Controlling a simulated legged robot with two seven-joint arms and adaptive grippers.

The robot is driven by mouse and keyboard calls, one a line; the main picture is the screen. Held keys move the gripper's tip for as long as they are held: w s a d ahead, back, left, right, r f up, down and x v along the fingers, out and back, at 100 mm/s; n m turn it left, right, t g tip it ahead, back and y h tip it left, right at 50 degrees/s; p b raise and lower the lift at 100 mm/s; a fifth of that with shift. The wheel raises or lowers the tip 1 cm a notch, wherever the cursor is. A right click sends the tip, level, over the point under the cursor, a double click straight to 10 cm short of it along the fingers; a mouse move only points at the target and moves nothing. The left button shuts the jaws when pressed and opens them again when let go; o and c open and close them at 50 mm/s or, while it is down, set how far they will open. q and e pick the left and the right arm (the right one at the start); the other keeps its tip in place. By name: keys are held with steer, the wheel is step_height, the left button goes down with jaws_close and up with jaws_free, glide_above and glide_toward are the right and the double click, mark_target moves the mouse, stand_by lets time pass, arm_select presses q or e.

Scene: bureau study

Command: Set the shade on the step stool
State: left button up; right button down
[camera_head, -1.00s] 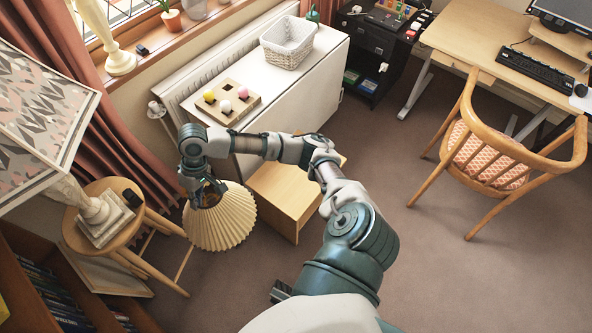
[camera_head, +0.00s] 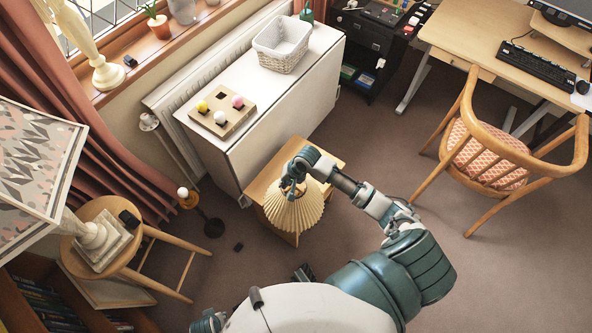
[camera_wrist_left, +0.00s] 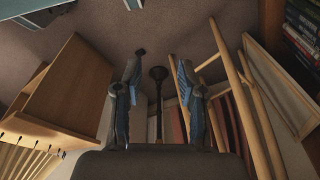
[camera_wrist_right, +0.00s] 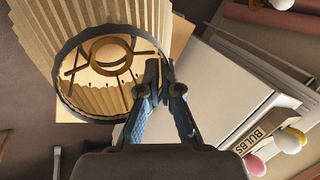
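The pleated cream shade (camera_head: 294,212) is over the wooden step stool (camera_head: 262,186), overlapping its top in the head view. My right gripper (camera_head: 293,184) is shut on the shade's dark rim; the right wrist view shows the fingers (camera_wrist_right: 158,70) pinching it and the open ring end of the shade (camera_wrist_right: 105,75). I cannot tell whether the shade touches the stool. My left gripper (camera_wrist_left: 158,68) is open and empty. The left wrist view shows the step stool (camera_wrist_left: 72,95) at left and some pleats of the shade (camera_wrist_left: 25,162) at lower left.
A bare floor lamp (camera_head: 214,228) stands left of the step stool. A round stool (camera_head: 152,247) with a patterned lamp is further left. The chair (camera_head: 500,150) is right; the floor between is clear.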

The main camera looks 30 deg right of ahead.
arm_select(q)
steer(key=w+r+t+b, duration=0.2)
steer(key=w+r+b, duration=0.2)
steer(key=r, duration=0.9)
steer(key=shift+d+r+t+h+b, duration=0.3)
steer(key=shift+d+r+t+b, duration=0.1)
steer(key=shift+b, duration=0.6)
arm_select(e)
steer(key=w+d+f, duration=0.5)
steer(key=w+d, duration=0.3)
steer(key=w, duration=0.4)
steer(key=shift+w+d, duration=0.2)
steer(key=shift+w, duration=0.1)
steer(key=shift+f, duration=0.1)
arm_select(q)
steer(key=shift+w, duration=0.1)
arm_select(e)
steer(key=c, duration=1.3)
jaws_free()
